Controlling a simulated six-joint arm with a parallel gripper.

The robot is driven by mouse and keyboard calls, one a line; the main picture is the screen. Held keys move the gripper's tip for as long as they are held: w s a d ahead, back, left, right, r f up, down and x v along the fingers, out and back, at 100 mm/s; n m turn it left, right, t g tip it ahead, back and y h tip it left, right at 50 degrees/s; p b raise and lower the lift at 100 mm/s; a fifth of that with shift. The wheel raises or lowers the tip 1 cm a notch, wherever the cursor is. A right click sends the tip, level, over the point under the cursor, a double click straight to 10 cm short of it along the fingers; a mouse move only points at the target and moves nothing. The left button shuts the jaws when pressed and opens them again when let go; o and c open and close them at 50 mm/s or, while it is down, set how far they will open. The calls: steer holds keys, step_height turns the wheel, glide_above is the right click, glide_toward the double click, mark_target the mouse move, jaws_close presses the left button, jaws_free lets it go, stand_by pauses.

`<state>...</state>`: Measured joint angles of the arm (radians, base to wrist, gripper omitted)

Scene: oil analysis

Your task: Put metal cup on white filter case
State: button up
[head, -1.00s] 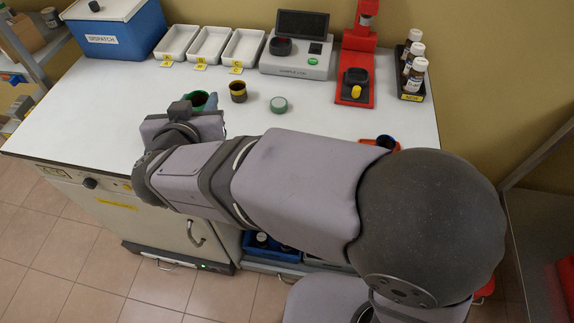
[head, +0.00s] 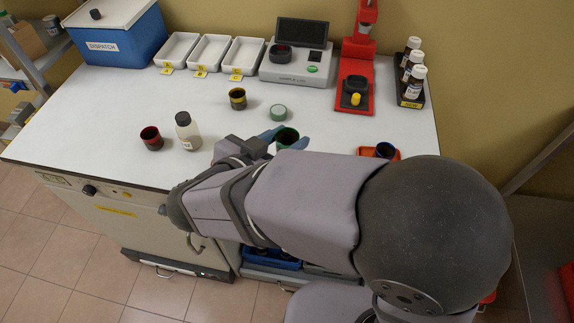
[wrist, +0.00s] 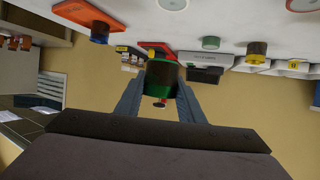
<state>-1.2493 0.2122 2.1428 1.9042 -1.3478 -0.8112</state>
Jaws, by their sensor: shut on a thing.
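My gripper (head: 284,138) is shut on a dark metal cup with a green band (head: 288,138), a finger on each side. The wrist view, which is upside down, also shows this cup (wrist: 161,77) between the fingers. The cup looks about upright, its dark opening facing up in the head view; I cannot tell its height above the bench. A small round pale case with a greenish top (head: 278,112) lies just beyond it, apart from the cup. I cannot be sure it is the white filter case. It also shows in the wrist view (wrist: 210,43).
A yellow-banded cup (head: 237,99), a red-banded cup (head: 152,138) and a white bottle (head: 187,132) stand to the left. A blue-banded cup (head: 385,150) sits on an orange tray (head: 364,151) at right. White trays (head: 209,53), a grey instrument (head: 298,66) and a red stand (head: 356,84) line the back.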

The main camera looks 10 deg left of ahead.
steer(key=shift+f+b, duration=0.3)
steer(key=shift+f, duration=3.65)
steer(key=shift+f, duration=0.15)
steer(key=o, duration=1)
steer(key=shift+o, duration=0.2)
steer(key=shift+s+a+r, duration=0.1)
steer(key=shift+r, duration=0.1)
steer(key=v, duration=1.1)
steer(key=shift+s+r+b, duration=0.25)
steer(key=shift+s+b, duration=0.05)
steer(key=shift+s, duration=0.05)
